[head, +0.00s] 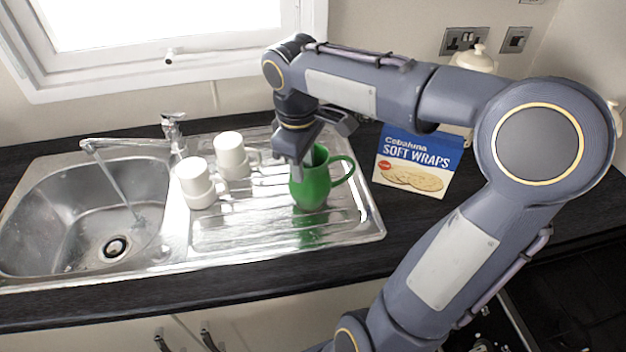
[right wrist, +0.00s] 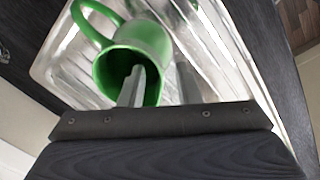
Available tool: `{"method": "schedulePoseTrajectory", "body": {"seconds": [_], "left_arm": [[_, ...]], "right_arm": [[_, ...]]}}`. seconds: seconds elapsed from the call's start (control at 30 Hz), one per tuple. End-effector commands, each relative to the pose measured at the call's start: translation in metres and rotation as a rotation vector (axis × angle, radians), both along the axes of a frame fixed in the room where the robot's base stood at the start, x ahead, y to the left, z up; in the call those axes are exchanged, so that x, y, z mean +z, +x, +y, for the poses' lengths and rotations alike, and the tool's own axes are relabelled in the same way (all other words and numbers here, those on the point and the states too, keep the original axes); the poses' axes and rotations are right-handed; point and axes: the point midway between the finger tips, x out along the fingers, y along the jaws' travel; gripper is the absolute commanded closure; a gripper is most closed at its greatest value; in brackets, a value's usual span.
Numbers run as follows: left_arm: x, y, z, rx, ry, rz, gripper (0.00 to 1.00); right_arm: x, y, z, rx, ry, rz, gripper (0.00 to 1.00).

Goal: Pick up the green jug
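The green jug (head: 311,190) stands upright on the steel drainer (head: 262,238), its handle pointing right. My right gripper (head: 303,160) reaches down from above at the jug's rim. In the right wrist view the jug (right wrist: 150,38) lies under the gripper (right wrist: 160,78). One finger is inside the jug's mouth and the other is outside, with the jug wall between them. The fingers are apart, with a gap visible beside the wall. My left gripper is not in view.
White cups (head: 230,150) are stacked left of the jug on the drainer. A sink bowl (head: 85,215) with a tap (head: 172,130) is farther left. A soft wraps box (head: 416,160) stands close on the right. A window is behind.

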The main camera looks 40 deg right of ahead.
Motion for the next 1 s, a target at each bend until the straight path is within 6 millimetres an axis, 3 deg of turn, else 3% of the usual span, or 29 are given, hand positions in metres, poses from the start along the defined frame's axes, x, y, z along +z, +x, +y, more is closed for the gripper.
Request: {"method": "schedulePoseTrajectory", "body": {"seconds": [0.13, 0.37, 1.0], "left_arm": [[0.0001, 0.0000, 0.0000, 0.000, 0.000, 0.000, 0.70], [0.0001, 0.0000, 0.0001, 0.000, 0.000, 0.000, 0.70], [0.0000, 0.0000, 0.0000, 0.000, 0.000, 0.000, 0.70]], "right_arm": [[0.0002, -0.0001, 0.0001, 0.000, 0.000, 0.000, 0.71], [0.0004, -0.0001, 0.0001, 0.000, 0.001, 0.000, 1.00], [0.0003, -0.0001, 0.0002, 0.000, 0.001, 0.000, 1.00]]}}
